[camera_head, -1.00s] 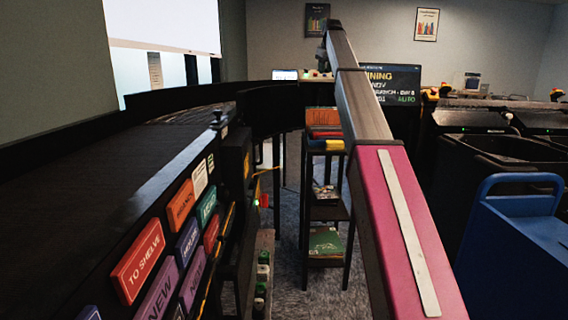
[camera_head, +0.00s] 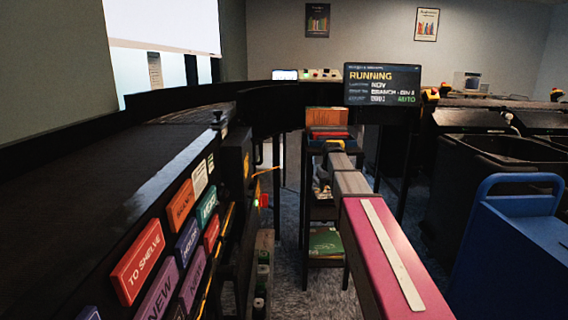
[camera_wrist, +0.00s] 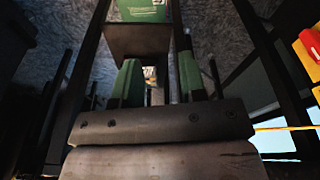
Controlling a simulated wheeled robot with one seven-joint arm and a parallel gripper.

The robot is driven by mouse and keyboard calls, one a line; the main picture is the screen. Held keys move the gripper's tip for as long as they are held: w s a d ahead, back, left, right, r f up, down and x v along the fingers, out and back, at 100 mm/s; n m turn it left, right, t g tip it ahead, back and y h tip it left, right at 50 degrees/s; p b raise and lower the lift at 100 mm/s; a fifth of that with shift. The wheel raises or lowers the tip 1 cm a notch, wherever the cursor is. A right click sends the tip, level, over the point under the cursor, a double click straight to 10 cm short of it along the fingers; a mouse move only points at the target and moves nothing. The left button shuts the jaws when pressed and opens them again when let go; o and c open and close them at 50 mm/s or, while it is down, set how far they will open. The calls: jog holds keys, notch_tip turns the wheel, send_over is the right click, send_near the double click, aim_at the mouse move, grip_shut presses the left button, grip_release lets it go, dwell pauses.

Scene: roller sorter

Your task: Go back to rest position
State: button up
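My gripper (camera_wrist: 160,78) shows in the wrist view with two green-padded fingers set apart. Nothing is held between them. In the head view my pink and grey arm reaches forward, low, in front of the shelf cart; my gripper cannot be made out there. The dark shelf cart (camera_head: 308,213) stands ahead with books on its levels. A green book (camera_head: 325,242) lies on its low shelf; a green book also shows at the top of the wrist view (camera_wrist: 141,10).
A black conveyor (camera_head: 90,190) with coloured labels, including a "TO SHELVE" sign (camera_head: 137,262), runs along the left. A screen (camera_head: 382,86) reading "RUNNING" stands behind. Black bins (camera_head: 490,160) and a blue cart (camera_head: 515,250) stand at right. Some carpet is clear between.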

jog(key=s+f+m, duration=0.1)
jog(key=s+f, duration=0.6)
jog(key=s, duration=0.3)
jog(key=s+f+g, duration=0.1)
jog(key=s+f, duration=0.7)
jog(key=s, duration=0.3)
jog(key=s+f+m+g, duration=0.1)
jog(key=s+f, duration=0.6)
jog(key=s, duration=0.4)
jog(key=shift+f+m, duration=0.2)
jog(key=shift+m, duration=0.1)
jog(key=shift+w, duration=0.1)
